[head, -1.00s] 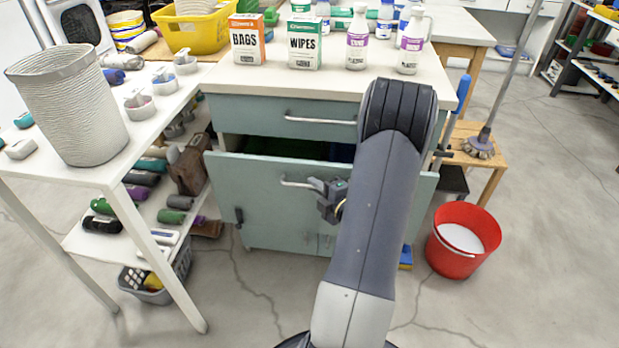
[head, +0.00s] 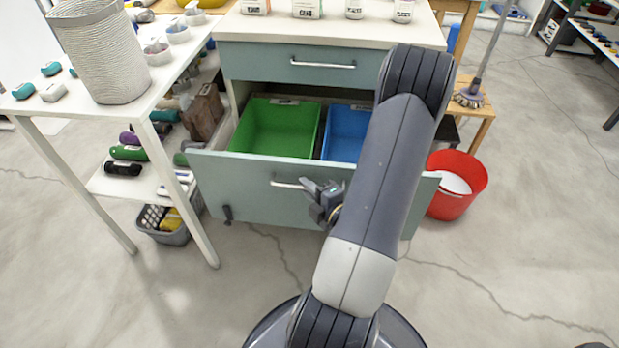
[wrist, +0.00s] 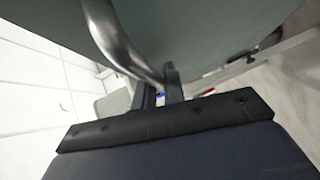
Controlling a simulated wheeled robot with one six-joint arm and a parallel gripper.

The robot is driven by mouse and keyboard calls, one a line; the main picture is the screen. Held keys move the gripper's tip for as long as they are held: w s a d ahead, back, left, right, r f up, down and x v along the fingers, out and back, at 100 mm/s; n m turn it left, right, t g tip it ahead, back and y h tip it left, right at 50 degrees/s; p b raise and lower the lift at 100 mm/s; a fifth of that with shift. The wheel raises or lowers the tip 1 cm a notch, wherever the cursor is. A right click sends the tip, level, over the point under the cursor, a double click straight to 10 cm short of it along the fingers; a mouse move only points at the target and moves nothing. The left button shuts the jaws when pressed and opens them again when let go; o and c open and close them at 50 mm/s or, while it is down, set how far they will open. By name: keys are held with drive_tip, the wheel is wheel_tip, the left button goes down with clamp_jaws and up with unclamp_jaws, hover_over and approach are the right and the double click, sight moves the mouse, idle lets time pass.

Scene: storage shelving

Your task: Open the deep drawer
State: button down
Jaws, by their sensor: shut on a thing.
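The deep drawer (head: 240,185) is the lower, pale green-grey drawer of the cabinet. It stands pulled well out, and a green bin (head: 275,130) and a blue bin (head: 345,133) show inside it. Its metal bar handle (head: 286,184) is on the front panel. My gripper (head: 318,190) is at the right part of this handle, shut on it. In the wrist view the handle (wrist: 112,38) runs down to my gripper's fingers (wrist: 160,90). My arm hides the right part of the drawer and of the blue bin.
The shallow upper drawer (head: 260,62) is shut. A white table (head: 130,110) with a ribbed basket (head: 100,50) stands close on the left. A red bucket (head: 455,185) stands on the floor at the right. The floor in front is clear.

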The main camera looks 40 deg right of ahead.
drive_tip(key=shift+s+a, duration=0.5)
drive_tip(key=shift+a, duration=0.1)
drive_tip(key=c, duration=1.5)
unclamp_jaws()
drive_tip(key=shift+s+a+r+p, duration=0.1)
drive_tip(key=shift+s+r+p, duration=0.2)
drive_tip(key=shift+s, duration=1.5)
drive_tip(key=shift+s+a+r+p, duration=0.2)
drive_tip(key=shift+s+p, duration=0.15)
drive_tip(key=shift+s, duration=1.4)
drive_tip(key=shift+s+a+r+p, duration=0.1)
drive_tip(key=shift+s+r+p, duration=0.2)
drive_tip(key=shift+s, duration=1.5)
drive_tip(key=shift+f, duration=0.1)
drive_tip(key=shift+w+d+f+b, duration=0.15)
drive_tip(key=shift+w+f+b, duration=0.15)
drive_tip(key=shift+w, duration=1.45)
drive_tip(key=shift+w+d+f+b, duration=0.15)
drive_tip(key=shift+w+b, duration=0.2)
drive_tip(key=shift+w, duration=1.45)
drive_tip(key=shift+w+d+f+b, duration=0.15)
drive_tip(key=shift+w+f+b, duration=0.15)
drive_tip(key=shift+w, duration=1.45)
